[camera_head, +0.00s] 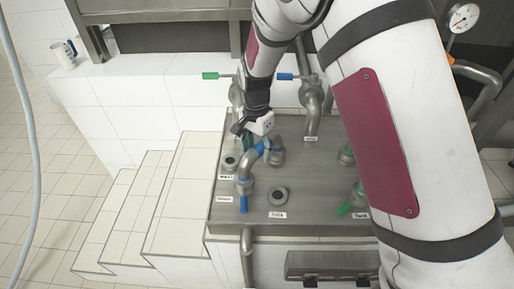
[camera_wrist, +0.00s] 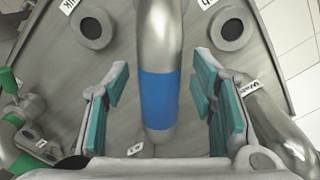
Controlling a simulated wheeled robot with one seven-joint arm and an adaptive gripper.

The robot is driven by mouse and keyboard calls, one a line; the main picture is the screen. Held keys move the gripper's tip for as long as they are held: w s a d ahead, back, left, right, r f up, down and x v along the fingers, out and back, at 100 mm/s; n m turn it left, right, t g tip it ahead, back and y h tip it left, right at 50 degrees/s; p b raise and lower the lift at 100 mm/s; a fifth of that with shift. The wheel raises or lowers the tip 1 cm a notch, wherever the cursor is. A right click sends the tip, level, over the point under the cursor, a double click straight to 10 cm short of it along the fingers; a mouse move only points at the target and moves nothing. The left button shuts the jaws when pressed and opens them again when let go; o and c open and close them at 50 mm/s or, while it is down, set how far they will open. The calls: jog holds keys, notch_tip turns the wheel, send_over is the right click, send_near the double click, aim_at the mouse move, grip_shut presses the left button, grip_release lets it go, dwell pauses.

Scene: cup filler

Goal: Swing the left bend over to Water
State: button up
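The left bend (camera_head: 246,168) is a grey metal pipe with a blue band, on the left part of the steel panel (camera_head: 318,220). It arches from the front-left fitting toward a fitting behind and to its right. My gripper (camera_head: 254,137) is over the bend's upper part. In the wrist view the blue band of the bend (camera_wrist: 158,100) lies between the teal finger pads of my gripper (camera_wrist: 160,98), with gaps on both sides; the fingers are open. The small labels are hard to read, so I cannot tell surely which port is Water.
Open round ports stand at the panel's left (camera_head: 230,163) and front middle (camera_head: 278,195). Green-marked fittings (camera_head: 358,199) are at the right, partly behind my arm. Tiled steps (camera_head: 160,205) lie left of the panel. A white mug (camera_head: 65,55) stands on the ledge at the back left.

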notch_tip(320, 180, up, 12)
dwell(0.7)
jog(key=shift+w+a, duration=0.1)
dwell(1.0)
